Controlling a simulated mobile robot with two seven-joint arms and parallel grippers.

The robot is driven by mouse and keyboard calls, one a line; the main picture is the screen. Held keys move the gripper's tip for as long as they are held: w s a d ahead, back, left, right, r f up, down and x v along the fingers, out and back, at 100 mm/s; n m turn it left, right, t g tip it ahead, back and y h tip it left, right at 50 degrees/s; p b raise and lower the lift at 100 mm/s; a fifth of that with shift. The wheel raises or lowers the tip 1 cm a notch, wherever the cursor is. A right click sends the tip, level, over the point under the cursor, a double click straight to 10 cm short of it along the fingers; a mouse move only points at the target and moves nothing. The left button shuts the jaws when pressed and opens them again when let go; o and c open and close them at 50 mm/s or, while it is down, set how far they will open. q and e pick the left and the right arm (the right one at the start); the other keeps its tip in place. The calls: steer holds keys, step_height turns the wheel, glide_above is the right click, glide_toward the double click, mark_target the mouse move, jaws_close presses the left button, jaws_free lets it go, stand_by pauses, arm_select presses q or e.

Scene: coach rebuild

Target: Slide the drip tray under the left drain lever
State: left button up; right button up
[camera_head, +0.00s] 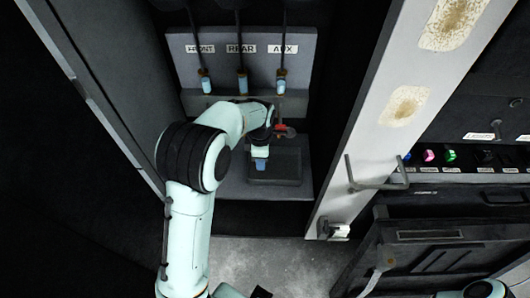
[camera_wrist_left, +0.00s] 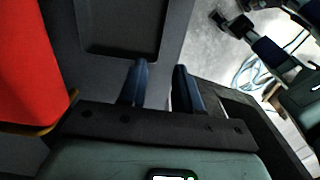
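The dark drip tray (camera_head: 285,165) lies on the grey cabinet floor, below and right of the levers in the head view. In the left wrist view, a dark recess with rounded corners (camera_wrist_left: 122,25), probably the tray's, lies beyond the fingertips. My left gripper (camera_head: 261,164) is at the tray's left side. In the left wrist view its two blue fingers (camera_wrist_left: 160,82) stand apart; whether a thin edge lies between them is unclear. My right gripper is not clearly shown.
A red part (camera_head: 281,128) sits behind my left wrist; a large red surface (camera_wrist_left: 28,60) is close at the wrist view's left. A pale post (camera_head: 375,125) bounds the cabinet at right.

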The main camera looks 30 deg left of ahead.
arm_select(q)
steer(key=shift+s, duration=0.2)
arm_select(e)
steer(key=shift+s, duration=0.2)
arm_select(q)
step_height(320, 180, down, 13)
steer(key=shift+f+b, duration=0.2)
steer(key=shift+b, duration=0.55)
arm_select(e)
steer(key=shift+s+f, duration=0.25)
steer(key=shift+f, duration=0.25)
steer(key=shift+s+f, duration=0.2)
steer(key=shift+f, duration=0.25)
arm_select(q)
jaws_close()
